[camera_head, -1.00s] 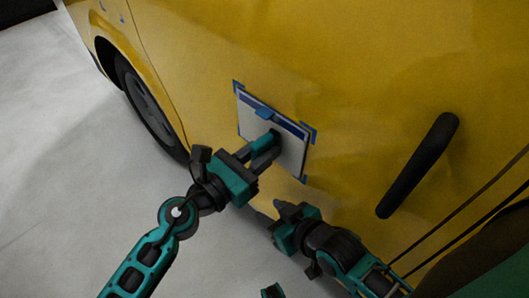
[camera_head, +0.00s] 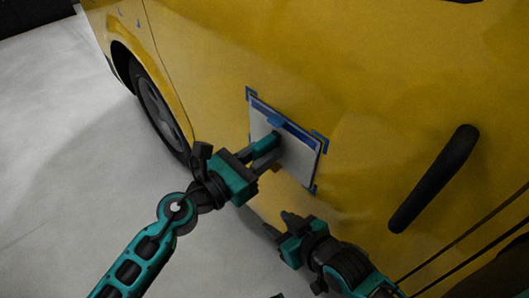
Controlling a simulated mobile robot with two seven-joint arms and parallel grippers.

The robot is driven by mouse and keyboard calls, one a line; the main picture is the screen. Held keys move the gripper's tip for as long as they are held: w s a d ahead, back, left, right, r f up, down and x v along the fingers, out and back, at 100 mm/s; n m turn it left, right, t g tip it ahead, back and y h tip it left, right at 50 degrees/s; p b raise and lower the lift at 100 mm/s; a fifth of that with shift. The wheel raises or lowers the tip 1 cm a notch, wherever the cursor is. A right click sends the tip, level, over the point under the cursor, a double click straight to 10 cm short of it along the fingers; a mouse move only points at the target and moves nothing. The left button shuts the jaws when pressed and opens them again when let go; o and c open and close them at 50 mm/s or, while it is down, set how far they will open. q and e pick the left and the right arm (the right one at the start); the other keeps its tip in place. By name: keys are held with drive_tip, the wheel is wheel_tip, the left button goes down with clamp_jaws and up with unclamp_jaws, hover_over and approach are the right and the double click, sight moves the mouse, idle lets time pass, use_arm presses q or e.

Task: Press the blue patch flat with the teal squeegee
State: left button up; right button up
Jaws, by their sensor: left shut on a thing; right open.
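The patch (camera_head: 302,160) is on the yellow car door. It shows as a pale grey sheet with a dark blue strip (camera_head: 299,135) near its top and a blue tab (camera_head: 275,122) at the upper edge. Blue corner marks (camera_head: 320,142) frame it. My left gripper (camera_head: 270,144) is in front of the patch's left part, shut on the teal squeegee (camera_head: 264,147). The fingers hide most of the squeegee, and I cannot tell whether it touches the patch. My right gripper (camera_head: 279,223) is open and empty, below the patch.
The yellow door (camera_head: 390,90) fills the upper right. A black door handle (camera_head: 435,178) sticks out to the right of the patch. A dark wheel (camera_head: 158,108) is at the left. The pale floor (camera_head: 60,150) is clear at the left.

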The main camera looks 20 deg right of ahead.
sight(256, 127)
use_arm(q)
drive_tip(key=shift+w+a+b, duration=0.2)
drive_tip(key=shift+w, duration=0.3)
drive_tip(key=shift+w+a+b, duration=0.2)
drive_tip(key=shift+w, duration=0.3)
drive_tip(key=shift+w, duration=0.1)
drive_tip(key=shift+w+a+b, duration=0.35)
drive_tip(key=shift+w+b, duration=0.2)
drive_tip(key=shift+w, duration=0.35)
drive_tip(key=shift+w+a, duration=0.1)
drive_tip(key=shift+w, duration=0.05)
drive_tip(key=shift+w+a+b, duration=0.2)
drive_tip(key=shift+w+b, duration=0.2)
drive_tip(key=shift+b, duration=0.05)
drive_tip(key=shift+w+a, duration=0.2)
drive_tip(key=shift+w, duration=0.3)
